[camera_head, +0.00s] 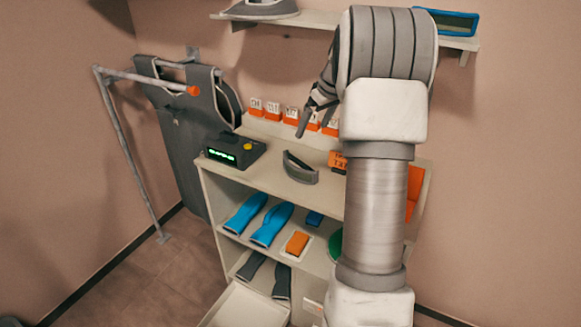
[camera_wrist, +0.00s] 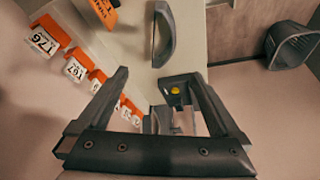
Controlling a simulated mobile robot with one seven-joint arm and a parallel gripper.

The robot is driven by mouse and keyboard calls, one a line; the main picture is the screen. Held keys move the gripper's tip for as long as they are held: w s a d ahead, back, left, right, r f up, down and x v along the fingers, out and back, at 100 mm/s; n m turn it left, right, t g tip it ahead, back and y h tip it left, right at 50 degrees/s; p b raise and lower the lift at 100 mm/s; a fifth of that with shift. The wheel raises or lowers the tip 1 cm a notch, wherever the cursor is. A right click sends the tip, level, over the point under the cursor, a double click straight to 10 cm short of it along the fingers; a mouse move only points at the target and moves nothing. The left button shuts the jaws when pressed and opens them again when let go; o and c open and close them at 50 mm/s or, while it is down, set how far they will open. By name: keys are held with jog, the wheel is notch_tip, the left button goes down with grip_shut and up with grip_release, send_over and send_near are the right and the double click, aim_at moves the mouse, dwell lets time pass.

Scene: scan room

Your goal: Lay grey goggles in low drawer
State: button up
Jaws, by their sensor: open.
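The grey goggles (camera_head: 300,168) lie on the top of the white cabinet (camera_head: 215,168), between a black device and an orange block. They also show at the top of the wrist view (camera_wrist: 164,35), beyond my fingertips. My gripper (camera_head: 316,108) is above the back part of the cabinet top, higher than the goggles and apart from them. In the wrist view my gripper (camera_wrist: 158,74) has its two fingers spread with nothing held between them. The low drawer (camera_head: 240,308) is at the cabinet's bottom and appears pulled out; my arm hides part of the cabinet's right side.
A black device (camera_head: 236,150) with a green display stands left of the goggles. Orange numbered tags (camera_wrist: 75,68) line the back edge. Shelves below hold blue mitts (camera_head: 270,225) and an orange block (camera_head: 297,243). A wall shelf (camera_head: 310,18) and a rail with a dark apron (camera_head: 180,130) are nearby.

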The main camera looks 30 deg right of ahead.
send_near(296, 161)
jog(key=x, duration=0.5)
jog(key=shift+w+d+f, duration=0.1)
jog(key=shift+d, duration=0.25)
jog(key=x, duration=0.4)
jog(key=shift+s+a+f, duration=0.2)
jog(key=shift+a+f, duration=0.05)
jog(key=shift+a, duration=0.1)
jog(key=shift+w+f+p, duration=0.25)
jog(key=shift+f+p, duration=0.05)
jog(key=shift+f, duration=0.15)
jog(key=shift+c, duration=0.3)
jog(key=c, duration=1.5)
jog(key=shift+r, duration=0.65)
notch_tip(296, 161, up, 3)
jog(key=shift+f, duration=0.2)
jog(key=s+d+r, duration=0.3)
jog(key=s+d, duration=0.1)
jog(key=s+d+r+b, duration=0.1)
jog(key=s+d+r, duration=0.3)
jog(key=shift+s+r, duration=0.15)
jog(key=shift+s, duration=0.1)
